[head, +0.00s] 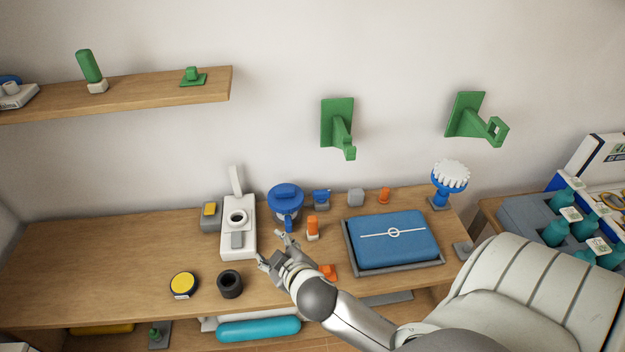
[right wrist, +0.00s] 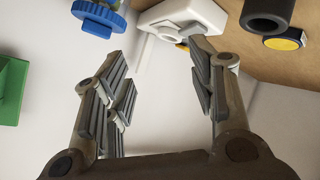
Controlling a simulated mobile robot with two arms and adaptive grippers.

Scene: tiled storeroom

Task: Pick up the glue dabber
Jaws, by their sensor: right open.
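I cannot tell for certain which thing is the glue dabber. A small upright piece with an orange top and pale base (head: 312,228) stands on the wooden bench, just right of my right gripper (head: 273,253). A green-handled piece with a pale base (head: 90,70) stands on the wall shelf. My right gripper is open and empty above the bench, in front of the blue-lidded jar. Its spread fingers (right wrist: 160,75) also show in the right wrist view, with nothing between them. My left gripper is not in view.
A white device (head: 238,228), the blue-lidded jar (head: 286,200), a black cup (head: 230,284) and a yellow-topped tin (head: 184,285) stand near the gripper. A grey tray (head: 352,260) holds a blue case. Green hooks (head: 338,125) project from the wall. The bench's left part is clear.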

